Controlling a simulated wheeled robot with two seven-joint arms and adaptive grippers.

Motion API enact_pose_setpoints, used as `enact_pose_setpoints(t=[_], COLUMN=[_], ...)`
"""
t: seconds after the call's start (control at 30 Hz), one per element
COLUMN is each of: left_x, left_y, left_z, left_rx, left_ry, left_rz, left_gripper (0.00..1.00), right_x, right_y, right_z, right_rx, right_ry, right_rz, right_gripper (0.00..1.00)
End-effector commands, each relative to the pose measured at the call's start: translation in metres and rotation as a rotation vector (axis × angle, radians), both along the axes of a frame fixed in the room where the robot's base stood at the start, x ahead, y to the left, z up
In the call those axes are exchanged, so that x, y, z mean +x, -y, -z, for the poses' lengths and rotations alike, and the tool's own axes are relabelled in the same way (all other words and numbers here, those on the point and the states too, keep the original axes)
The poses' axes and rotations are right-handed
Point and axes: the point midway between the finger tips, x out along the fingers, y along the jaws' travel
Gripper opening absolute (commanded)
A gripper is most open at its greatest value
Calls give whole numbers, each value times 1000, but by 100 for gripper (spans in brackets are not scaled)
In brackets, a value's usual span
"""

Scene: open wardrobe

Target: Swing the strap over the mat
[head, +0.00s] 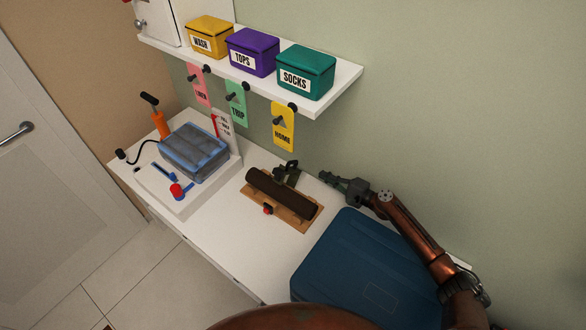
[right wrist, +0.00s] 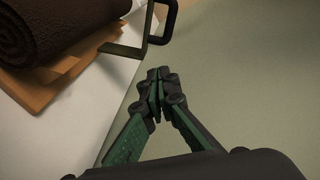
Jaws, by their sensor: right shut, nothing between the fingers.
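The mat (head: 280,192) is a dark brown roll lying on a wooden board (head: 304,223) on the white shelf. The strap (head: 287,174) is a dark olive band with a black handle, standing up behind the mat on its far side. The right wrist view shows the mat's rolled end (right wrist: 45,35) and the strap (right wrist: 128,50) with its handle above my fingertips. My right gripper (head: 324,178) is shut and empty, to the right of the strap, with a gap between them. Its closed fingers show in the right wrist view (right wrist: 157,82). My left gripper is not in view.
A red catch (head: 267,209) sits at the board's near side. A blue case (head: 365,270) lies to the right, under my right arm. A clear blue box (head: 194,152) stands on a white tray at left. Lidded bins, including a teal one (head: 306,73), and hanging tags are above.

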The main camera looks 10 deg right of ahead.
Motion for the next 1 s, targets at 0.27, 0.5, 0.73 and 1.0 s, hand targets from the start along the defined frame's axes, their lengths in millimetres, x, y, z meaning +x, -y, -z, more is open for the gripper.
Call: enact_pose_setpoints(t=[0.27,0.5,0.73,1.0], left_x=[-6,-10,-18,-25], left_y=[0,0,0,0], left_z=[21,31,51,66], left_rx=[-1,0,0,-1], left_ry=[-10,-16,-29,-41], left_rz=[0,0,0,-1], left_gripper=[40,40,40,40], right_x=[6,30,67,97], right_y=[22,3,-27,-54], right_z=[15,17,24,24], right_rx=[348,363,360,358], right_ry=[-217,-223,-224,-225], right_rz=[107,107,108,108], right_gripper=[0,0,0,0])
